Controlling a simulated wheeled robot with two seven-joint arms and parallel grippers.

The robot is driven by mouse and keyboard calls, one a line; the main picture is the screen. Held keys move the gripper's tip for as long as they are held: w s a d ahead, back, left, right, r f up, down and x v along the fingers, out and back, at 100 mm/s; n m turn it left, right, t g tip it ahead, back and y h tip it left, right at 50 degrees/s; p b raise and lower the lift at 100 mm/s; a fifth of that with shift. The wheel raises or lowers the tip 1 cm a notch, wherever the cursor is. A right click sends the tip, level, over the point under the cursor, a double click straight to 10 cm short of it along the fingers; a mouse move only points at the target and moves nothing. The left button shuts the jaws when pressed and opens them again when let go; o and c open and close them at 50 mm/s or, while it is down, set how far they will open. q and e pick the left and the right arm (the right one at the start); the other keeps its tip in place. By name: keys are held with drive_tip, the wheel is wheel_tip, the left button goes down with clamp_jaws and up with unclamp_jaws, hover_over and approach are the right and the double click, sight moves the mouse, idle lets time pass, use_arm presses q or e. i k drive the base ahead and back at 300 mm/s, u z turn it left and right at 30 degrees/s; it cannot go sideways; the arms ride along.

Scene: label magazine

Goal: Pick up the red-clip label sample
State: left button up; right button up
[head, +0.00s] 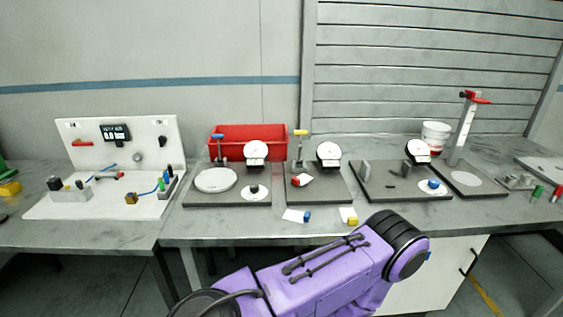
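The red-clip label sample (302,181) is a small white label with a red clip. It is on the dark grey base plate (318,197) of the middle station, just in front of the post with the yellow top. A blue-clip label sample (297,216) and a yellow-clip label sample (349,216) are near the front edge of the bench. A purple link of my own arm crosses the bottom of the head view, in front of the bench. Neither gripper shows, so I cannot see their fingers.
A red bin (246,137) stands behind the stations. White round dials (329,151) rise from the plates. A white panel station (120,150) is at left. White cups (435,136) and a tall post with a red top (467,120) are at right.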

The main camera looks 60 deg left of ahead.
sight(303, 178)
drive_tip(key=u, duration=1.65)
